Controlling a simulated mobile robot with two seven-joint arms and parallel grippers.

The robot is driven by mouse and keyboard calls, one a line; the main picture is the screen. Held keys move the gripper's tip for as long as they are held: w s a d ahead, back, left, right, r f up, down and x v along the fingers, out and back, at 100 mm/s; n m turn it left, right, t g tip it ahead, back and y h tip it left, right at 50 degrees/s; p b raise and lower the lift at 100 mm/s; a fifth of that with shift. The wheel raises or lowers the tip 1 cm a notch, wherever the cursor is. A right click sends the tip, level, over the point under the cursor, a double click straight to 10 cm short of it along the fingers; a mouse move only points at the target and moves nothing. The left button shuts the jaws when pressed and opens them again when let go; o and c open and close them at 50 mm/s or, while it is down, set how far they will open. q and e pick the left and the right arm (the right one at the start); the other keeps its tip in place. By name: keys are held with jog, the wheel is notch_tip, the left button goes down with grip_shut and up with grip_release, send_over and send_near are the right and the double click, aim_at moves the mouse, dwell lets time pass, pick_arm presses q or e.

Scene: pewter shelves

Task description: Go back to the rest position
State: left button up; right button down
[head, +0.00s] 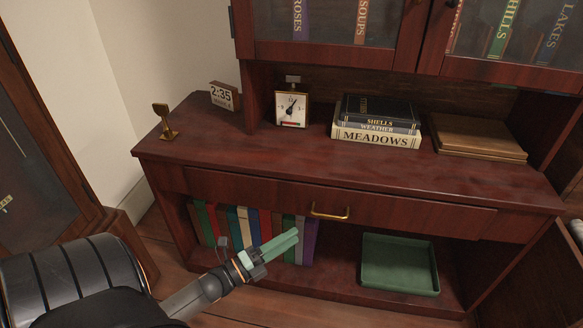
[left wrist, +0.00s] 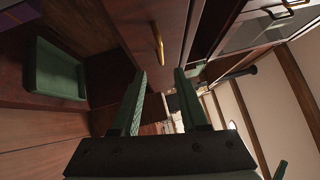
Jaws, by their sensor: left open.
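My left gripper (head: 280,245) is in front of the lower shelf of the dark red wooden cabinet (head: 300,185), near the row of books. Its green fingers also show in the left wrist view (left wrist: 160,85), apart with nothing between them. The arm comes in from the lower left.
A drawer with a brass handle (head: 330,213) is shut above the lower shelf. A green tray (head: 437,275) and several upright books (head: 255,222) are on that shelf.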

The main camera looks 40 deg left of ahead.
dwell(0.3)
